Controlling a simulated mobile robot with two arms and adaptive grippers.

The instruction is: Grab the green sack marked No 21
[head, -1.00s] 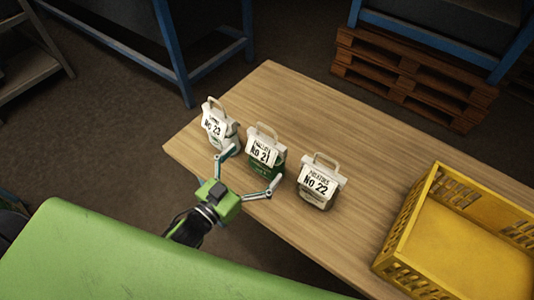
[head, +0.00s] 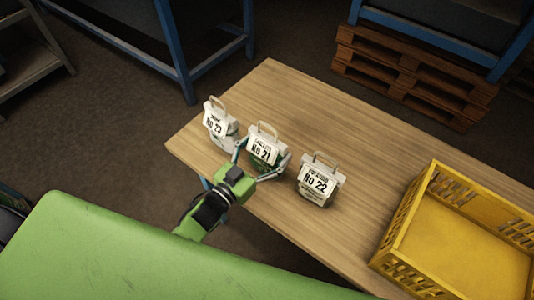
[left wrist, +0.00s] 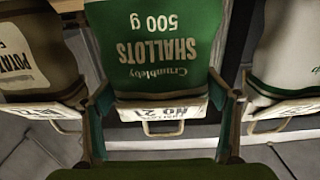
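In the left wrist view the green sack (left wrist: 155,45) shows upside down, reading Shallots 500 g. My left gripper (head: 264,157) is open, with one finger on each side of the green sack. In the left wrist view its fingers (left wrist: 160,105) flank the label, close to its edges; I cannot tell whether they touch. My right gripper is not in view.
A sack marked No 23 (head: 218,127) stands close on the left and a sack marked No 22 (head: 318,183) on the right. A yellow crate (head: 403,235) stands at the table's right. The wooden table (head: 345,125) is clear behind the sacks.

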